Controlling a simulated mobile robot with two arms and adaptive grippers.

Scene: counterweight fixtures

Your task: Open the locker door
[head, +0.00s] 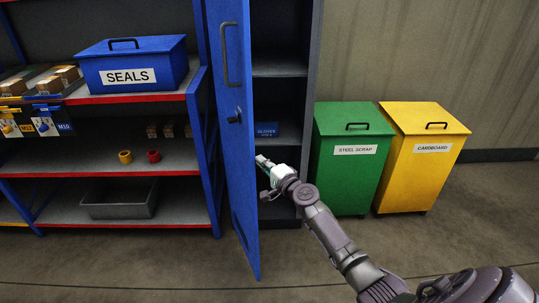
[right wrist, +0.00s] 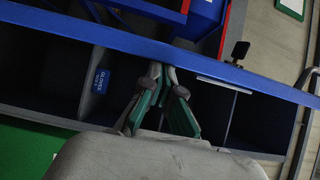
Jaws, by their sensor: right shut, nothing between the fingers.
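The blue locker door (head: 233,110) stands open in the head view, swung out toward me and seen at a steep angle. My left gripper is not in view.
A blue shelf rack (head: 192,85) with a SEALS box (head: 134,65) stands left of the door. A green steel scrap bin (head: 350,180) and a yellow cardboard bin (head: 420,175) stand right of the locker. The floor in front is clear.

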